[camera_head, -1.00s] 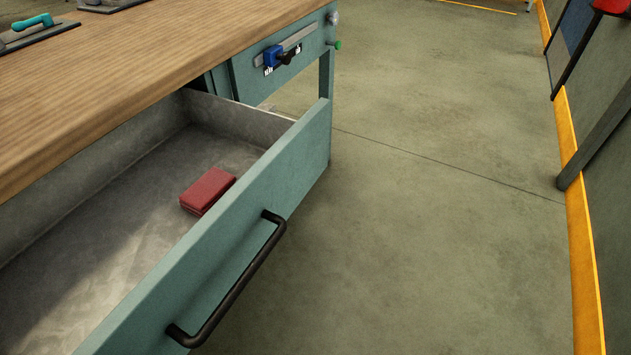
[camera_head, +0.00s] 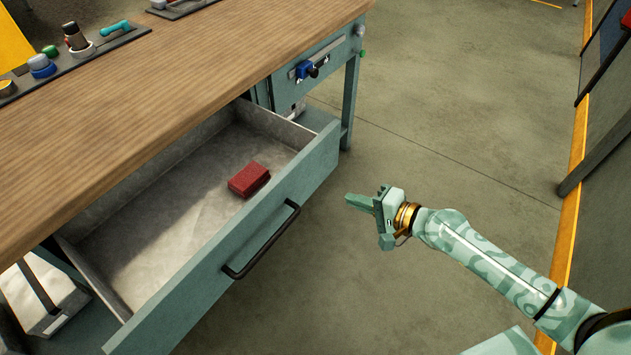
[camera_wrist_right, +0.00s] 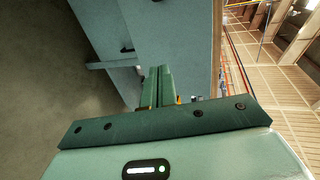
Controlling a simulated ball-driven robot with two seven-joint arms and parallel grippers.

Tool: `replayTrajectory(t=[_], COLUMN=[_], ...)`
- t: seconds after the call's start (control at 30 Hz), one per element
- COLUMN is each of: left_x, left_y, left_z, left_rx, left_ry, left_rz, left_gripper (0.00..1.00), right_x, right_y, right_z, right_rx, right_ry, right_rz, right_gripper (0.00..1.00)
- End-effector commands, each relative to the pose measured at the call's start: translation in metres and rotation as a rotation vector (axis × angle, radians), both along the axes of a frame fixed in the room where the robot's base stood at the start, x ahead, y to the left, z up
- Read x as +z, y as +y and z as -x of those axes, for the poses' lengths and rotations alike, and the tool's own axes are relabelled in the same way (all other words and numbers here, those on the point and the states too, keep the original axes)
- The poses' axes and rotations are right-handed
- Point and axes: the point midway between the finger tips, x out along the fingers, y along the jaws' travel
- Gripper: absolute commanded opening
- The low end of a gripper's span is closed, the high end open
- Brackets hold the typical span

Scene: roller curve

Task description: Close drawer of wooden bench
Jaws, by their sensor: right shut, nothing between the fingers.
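The teal drawer (camera_head: 200,292) of the wooden bench (camera_head: 150,100) stands pulled well out, with its grey inside showing. A black bar handle (camera_head: 262,243) runs along its front. A red box (camera_head: 249,179) lies in the drawer. My right gripper (camera_head: 352,201) is shut and empty, to the right of the drawer front and apart from the handle. In the right wrist view its fingers (camera_wrist_right: 157,88) are together, pointing toward teal bench surfaces (camera_wrist_right: 180,40). My left gripper is not in view.
Trays with knobs and small tools (camera_head: 75,45) lie on the bench top. A blue latch piece (camera_head: 305,69) sits on the upper front at the right. The concrete floor (camera_head: 440,120) is open right of the bench, up to a yellow line (camera_head: 580,140) by the wall.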

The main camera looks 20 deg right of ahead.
Motion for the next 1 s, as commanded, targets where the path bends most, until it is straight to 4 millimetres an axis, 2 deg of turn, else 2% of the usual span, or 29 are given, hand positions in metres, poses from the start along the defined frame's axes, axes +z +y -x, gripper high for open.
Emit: replayTrajectory(t=[0.33,0.5,0.7,1.0], left_x=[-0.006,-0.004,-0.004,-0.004], left_y=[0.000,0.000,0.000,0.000], left_z=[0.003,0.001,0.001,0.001], left_rx=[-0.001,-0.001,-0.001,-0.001], left_ry=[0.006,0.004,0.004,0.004], left_rz=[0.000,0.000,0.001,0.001], left_gripper=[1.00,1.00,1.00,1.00], right_x=[-0.023,-0.021,-0.021,-0.021], right_y=[0.043,0.057,0.064,0.064], right_z=[-0.057,-0.077,-0.086,-0.087], right_rx=[0.003,0.002,0.002,0.003], right_ry=[-0.002,-0.002,-0.002,-0.002], right_rz=[0.000,0.001,0.003,0.003], right_gripper=[0.00,0.00,0.00,0.00])
